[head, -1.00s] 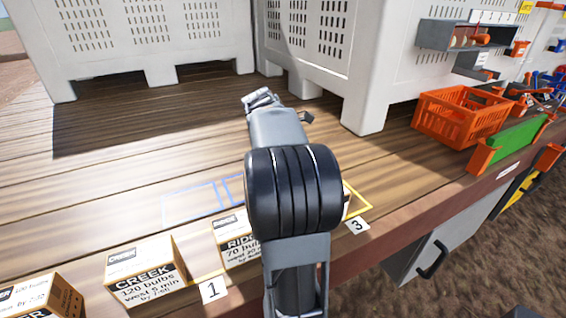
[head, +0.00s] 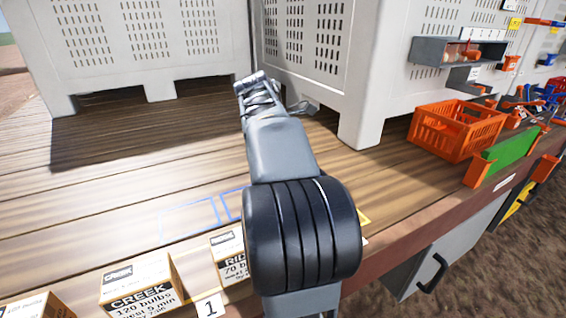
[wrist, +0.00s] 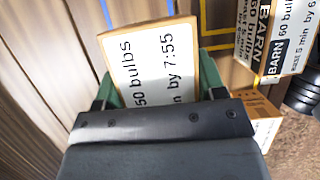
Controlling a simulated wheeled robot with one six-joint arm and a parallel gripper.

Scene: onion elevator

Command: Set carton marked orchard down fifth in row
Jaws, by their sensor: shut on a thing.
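In the wrist view my gripper (wrist: 160,95) is shut on a carton (wrist: 150,65) with a tan edge and a white face. Its print reads "50 bulbs" and "by 7:55"; its name is hidden by the gripper. In the head view my arm hides the gripper's fingers and the held carton. Cartons marked CREEK (head: 140,288) and RID… (head: 228,262) stand at the front of the deck. A carton marked BARN (wrist: 285,45) shows at the right of the wrist view. Blue outlined spots (head: 190,218) lie bare on the planks behind the cartons.
Number tag 1 (head: 210,308) is at the front edge. A yellow outline (head: 364,220) is mostly behind my arm. Large white slotted bins (head: 150,40) stand at the back. An orange crate (head: 458,130) and green panel (head: 508,155) are right. The planks at left centre are bare.

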